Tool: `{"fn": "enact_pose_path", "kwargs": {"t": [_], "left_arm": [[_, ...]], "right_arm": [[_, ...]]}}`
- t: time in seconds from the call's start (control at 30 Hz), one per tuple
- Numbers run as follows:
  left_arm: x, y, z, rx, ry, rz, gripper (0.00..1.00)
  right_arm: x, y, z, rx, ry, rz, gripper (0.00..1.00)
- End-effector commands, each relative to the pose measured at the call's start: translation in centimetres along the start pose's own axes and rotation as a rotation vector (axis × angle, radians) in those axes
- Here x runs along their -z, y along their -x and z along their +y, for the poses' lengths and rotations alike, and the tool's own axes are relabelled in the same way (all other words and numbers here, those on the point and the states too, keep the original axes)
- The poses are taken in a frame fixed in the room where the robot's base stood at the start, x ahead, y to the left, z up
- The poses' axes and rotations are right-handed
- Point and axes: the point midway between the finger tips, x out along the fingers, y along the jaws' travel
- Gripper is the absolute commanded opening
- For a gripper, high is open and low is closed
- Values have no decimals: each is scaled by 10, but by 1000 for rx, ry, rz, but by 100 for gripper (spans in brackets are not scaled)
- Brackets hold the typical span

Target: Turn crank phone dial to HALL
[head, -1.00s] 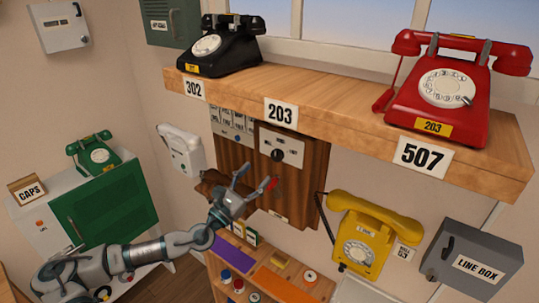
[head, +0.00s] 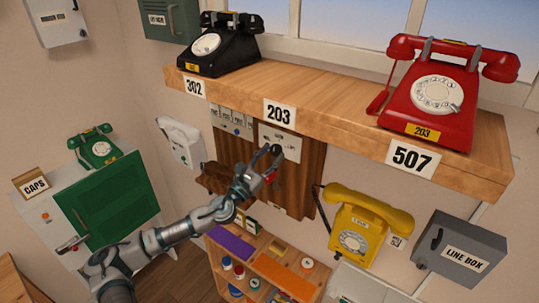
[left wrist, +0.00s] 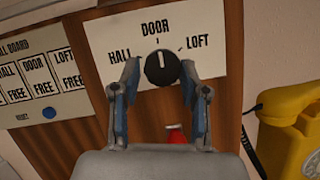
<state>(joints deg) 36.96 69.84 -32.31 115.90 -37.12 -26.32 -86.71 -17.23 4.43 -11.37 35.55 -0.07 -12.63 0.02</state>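The crank phone is a brown wooden wall box (head: 305,180) under the shelf, with a white plate marked HALL, DOOR and LOFT (left wrist: 205,30). Its round black dial (left wrist: 161,68) has a white line pointing up at DOOR. In the head view my gripper hides most of the dial. My left gripper (head: 266,158) is at the front of the plate. In the left wrist view its two fingers (left wrist: 159,75) are apart, one on each side of the dial; contact cannot be told. A red knob (left wrist: 175,136) shows below, between the fingers. My right gripper is not in view.
A wooden shelf (head: 330,123) overhangs the box, bearing a black phone (head: 225,45) and a red phone (head: 435,95). A call board (left wrist: 40,75) is to the left. A yellow phone (head: 365,225) hangs to the right. A low shelf (head: 255,262) stands below.

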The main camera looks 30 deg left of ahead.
Motion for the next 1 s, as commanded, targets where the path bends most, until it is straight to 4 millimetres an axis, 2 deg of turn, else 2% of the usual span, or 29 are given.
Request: {"fn": "enact_pose_path", "kwargs": {"t": [0.03, 0.1, 0.67, 1.0], "left_arm": [[0, -1, 4, -12, -3, 1, 16], [-1, -1, 4, -14, -4, 1, 3], [-5, -2, 6, -26, 18, -7, 4], [-6, -2, 5, -101, 199, -9, 4]], "right_arm": [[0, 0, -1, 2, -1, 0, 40], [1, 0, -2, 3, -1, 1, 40], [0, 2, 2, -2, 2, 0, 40], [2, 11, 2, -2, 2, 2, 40]]}}
